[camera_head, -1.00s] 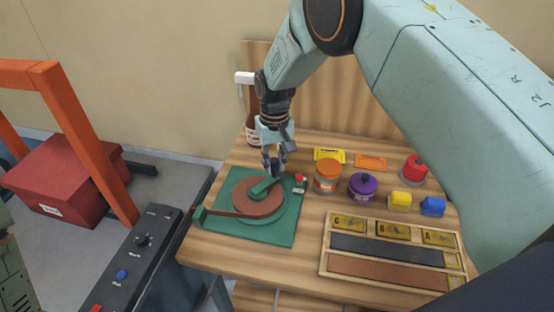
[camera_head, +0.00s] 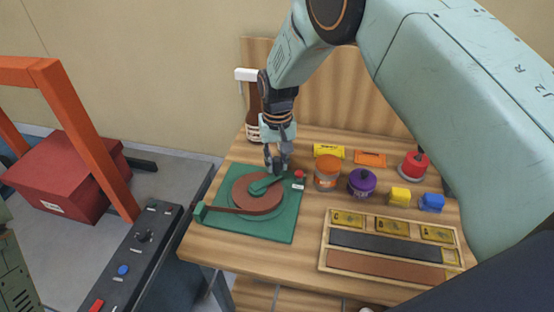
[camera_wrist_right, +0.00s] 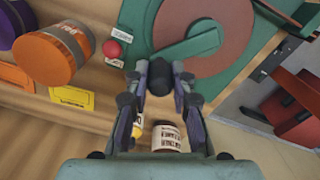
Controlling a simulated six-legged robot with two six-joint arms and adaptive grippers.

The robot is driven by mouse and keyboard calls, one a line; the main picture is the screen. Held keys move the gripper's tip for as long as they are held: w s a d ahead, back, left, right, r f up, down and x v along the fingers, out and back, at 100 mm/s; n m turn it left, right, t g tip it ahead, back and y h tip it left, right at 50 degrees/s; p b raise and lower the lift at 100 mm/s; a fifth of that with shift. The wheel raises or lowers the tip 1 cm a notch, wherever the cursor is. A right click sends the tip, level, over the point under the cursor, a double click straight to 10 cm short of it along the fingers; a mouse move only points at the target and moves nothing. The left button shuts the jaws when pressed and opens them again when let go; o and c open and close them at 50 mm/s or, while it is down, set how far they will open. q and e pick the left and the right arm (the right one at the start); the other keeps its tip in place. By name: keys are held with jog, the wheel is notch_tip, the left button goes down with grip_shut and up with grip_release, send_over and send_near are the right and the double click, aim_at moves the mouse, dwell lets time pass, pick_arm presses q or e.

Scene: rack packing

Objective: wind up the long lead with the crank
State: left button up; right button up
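The winder is a green base plate (camera_head: 285,231) with a round brown disc (camera_head: 240,190). A green crank arm (camera_head: 262,185) lies over the disc; the wrist view shows it too (camera_wrist_right: 190,47). A thin brown strip, apparently the lead (camera_head: 228,210), runs from the disc to a green post (camera_head: 200,211) at the plate's left edge. My right gripper (camera_head: 276,163) is at the crank's outer end. In the wrist view its fingers sit on both sides of the dark crank knob (camera_wrist_right: 161,73), seemingly touching it. My left gripper is out of view.
A red button (camera_head: 299,175) is right beside the crank. An orange-lidded jar (camera_head: 326,172), a purple-lidded pot (camera_head: 362,182) and yellow and blue blocks stand to the right. A compartment tray (camera_head: 323,255) lies in front. A brown bottle (camera_head: 254,103) stands behind my gripper.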

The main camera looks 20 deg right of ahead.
jog(key=o, duration=0.5)
jog(key=shift+f, duration=0.1)
jog(key=shift+c, duration=0.2)
notch_tip(320, 180, up, 12)
jog(key=shift+d, duration=0.1)
dwell(0.3)
